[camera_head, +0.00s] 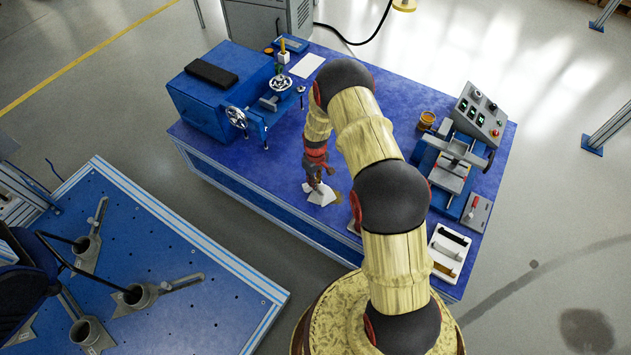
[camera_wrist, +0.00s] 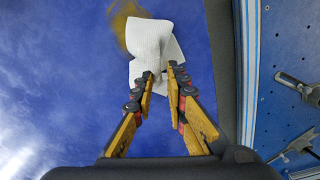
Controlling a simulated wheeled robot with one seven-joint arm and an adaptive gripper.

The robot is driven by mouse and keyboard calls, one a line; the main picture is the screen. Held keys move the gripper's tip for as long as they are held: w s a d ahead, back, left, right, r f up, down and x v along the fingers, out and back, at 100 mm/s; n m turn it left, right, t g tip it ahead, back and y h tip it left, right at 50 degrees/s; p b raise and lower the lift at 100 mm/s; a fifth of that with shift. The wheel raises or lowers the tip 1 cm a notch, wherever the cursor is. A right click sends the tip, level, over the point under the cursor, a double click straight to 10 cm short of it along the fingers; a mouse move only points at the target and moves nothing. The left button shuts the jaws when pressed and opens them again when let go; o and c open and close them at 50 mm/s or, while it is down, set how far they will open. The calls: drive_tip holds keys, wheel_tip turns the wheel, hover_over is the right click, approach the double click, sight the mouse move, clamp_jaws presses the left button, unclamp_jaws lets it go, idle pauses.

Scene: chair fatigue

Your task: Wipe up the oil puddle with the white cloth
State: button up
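The white cloth (camera_head: 321,197) is on the blue bench, crumpled and peaked, below my gripper (camera_head: 317,187). In the wrist view the cloth (camera_wrist: 154,42) narrows toward my gripper (camera_wrist: 160,74), and a bunched part of it lies between the two fingertips. The fingers lean inward and look shut on this part. The brownish-yellow oil puddle (camera_wrist: 122,20) shows past the cloth's upper left edge in the wrist view. In the head view a small brownish part of the puddle (camera_head: 338,197) shows beside the cloth. The cloth covers some of the puddle, so its full extent is hidden.
A blue machine with handwheels (camera_head: 238,117) stands on the bench's left. A control box (camera_head: 481,112), an orange-topped can (camera_head: 427,119) and a white tray (camera_head: 450,250) are at the right. The bench edge (camera_wrist: 246,70) runs close right of the cloth in the wrist view.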

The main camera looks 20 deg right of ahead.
clamp_jaws()
idle(0.3)
drive_tip(key=shift+f, duration=0.1)
idle(0.4)
